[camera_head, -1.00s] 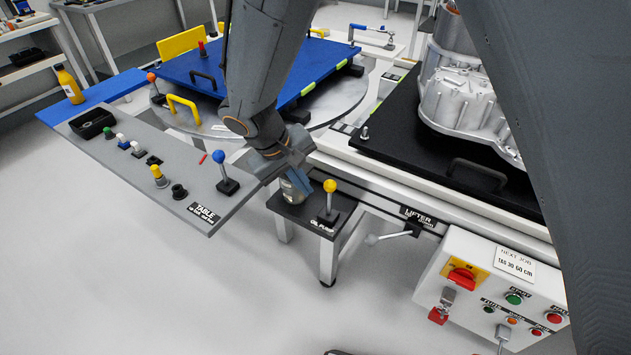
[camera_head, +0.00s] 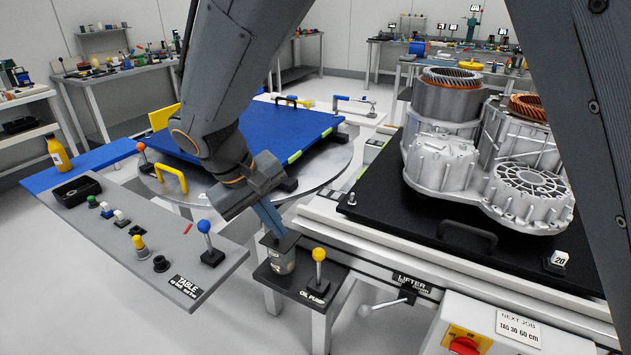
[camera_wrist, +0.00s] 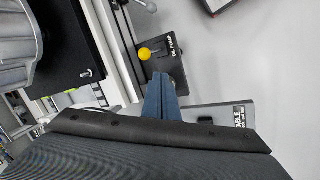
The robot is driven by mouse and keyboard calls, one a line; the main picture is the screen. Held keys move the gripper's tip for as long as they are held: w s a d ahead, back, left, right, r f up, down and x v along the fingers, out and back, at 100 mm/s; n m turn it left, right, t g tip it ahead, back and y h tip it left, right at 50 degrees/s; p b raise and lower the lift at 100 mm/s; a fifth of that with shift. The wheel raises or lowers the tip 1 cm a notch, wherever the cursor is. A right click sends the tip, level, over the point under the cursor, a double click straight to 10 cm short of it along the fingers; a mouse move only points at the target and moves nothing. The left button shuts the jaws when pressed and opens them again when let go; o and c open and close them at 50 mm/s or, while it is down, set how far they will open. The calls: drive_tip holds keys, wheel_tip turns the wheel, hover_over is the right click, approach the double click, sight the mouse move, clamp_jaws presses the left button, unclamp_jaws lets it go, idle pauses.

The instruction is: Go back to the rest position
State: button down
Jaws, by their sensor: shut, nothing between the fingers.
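My gripper (camera_head: 270,218) has its blue fingers together with nothing between them. It points down toward the small grey cylinder (camera_head: 280,261) on the oil pump stand (camera_head: 322,284). The tips overlap the cylinder's top in the head view, so I cannot tell if they touch. In the wrist view the shut fingers (camera_wrist: 161,98) lie across the edge of the stand, beside the yellow-knobbed lever (camera_wrist: 146,53). That lever also shows upright in the head view (camera_head: 319,262). The rest position is not marked in view.
The grey control panel (camera_head: 138,222) with its blue-knobbed lever (camera_head: 206,235) stands left of my gripper. The blue board (camera_head: 285,135) lies on a round turntable behind it. A large metal housing (camera_head: 440,150) sits on a black plate at right. Floor is clear at front left.

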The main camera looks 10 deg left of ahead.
drive_tip(key=d+f+m+g+y, duration=0.25)
drive_tip(key=d+m, duration=0.35)
drive_tip(key=d, duration=2.4)
drive_tip(key=s+d+f+m, duration=0.1)
drive_tip(key=s+d+m, duration=0.2)
drive_tip(key=s+d, duration=0.3)
drive_tip(key=d, duration=0.3)
drive_tip(key=shift+f, duration=0.3)
drive_tip(key=shift+w+d+y, duration=0.1)
drive_tip(key=shift+y, duration=0.15)
